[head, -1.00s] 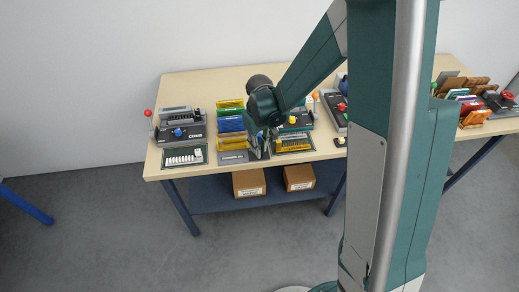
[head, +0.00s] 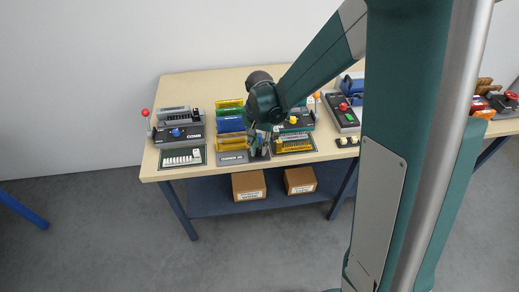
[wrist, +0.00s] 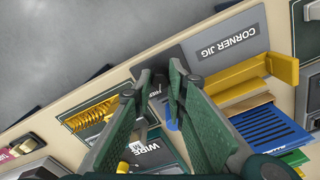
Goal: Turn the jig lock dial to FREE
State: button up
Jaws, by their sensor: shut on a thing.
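The corner jig's grey plate (wrist: 230,38), lettered "CORNER JIG", lies at the near edge of the bench, with yellow and blue angled parts behind it; it also shows in the head view (head: 232,157). My gripper (wrist: 162,78) points down at a dark panel beside the plate, its two green fingers close together. They are shut on what seems to be the jig lock dial, which they almost wholly hide. Small, partly covered lettering shows between them, and I cannot read the dial's setting. In the head view my gripper (head: 258,149) is just right of the corner jig plate.
A comb machine (head: 181,132) with a blue knob stands at the left. A machine with a yellow knob (head: 293,120) and a tray of yellow parts (wrist: 92,114) lie close to my gripper. Two cardboard boxes (head: 249,185) sit on the lower shelf.

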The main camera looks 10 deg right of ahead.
aim_at(259, 149)
jog(key=shift+m+b, duration=0.3)
jog(key=shift+m, duration=1.4)
jog(key=o, duration=0.9)
jog(key=shift+r, duration=0.15)
jog(key=shift+r, duration=5.9)
